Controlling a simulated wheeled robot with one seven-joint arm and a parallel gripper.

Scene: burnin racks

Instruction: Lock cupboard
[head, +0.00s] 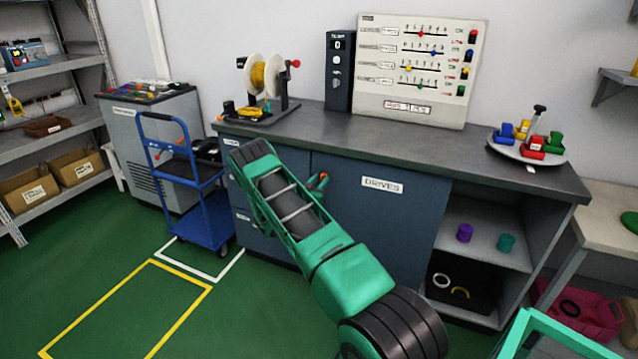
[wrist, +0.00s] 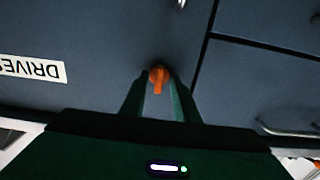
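The cupboard is the dark blue front with the white DRIVES label (head: 382,185), under the grey worktop. Its door is closed, flush with the front. In the wrist view the label (wrist: 32,68) appears upside down. An orange turn handle (wrist: 158,79) sits on the door near its edge, its lever pointing down in that picture. My gripper (wrist: 158,83) is at the handle, one dark green finger on each side. The fingers look apart, with narrow gaps beside the lever; contact is unclear. In the head view my green arm hides part of the front, with orange showing near the fingers.
A blue trolley (head: 187,185) stands left of the cupboard. To the right, an open shelf bay (head: 485,240) holds purple and teal pieces and a black bin. A spool stand (head: 263,85), panel (head: 415,70) and round tray (head: 526,152) stand on the worktop. Green floor at left is clear.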

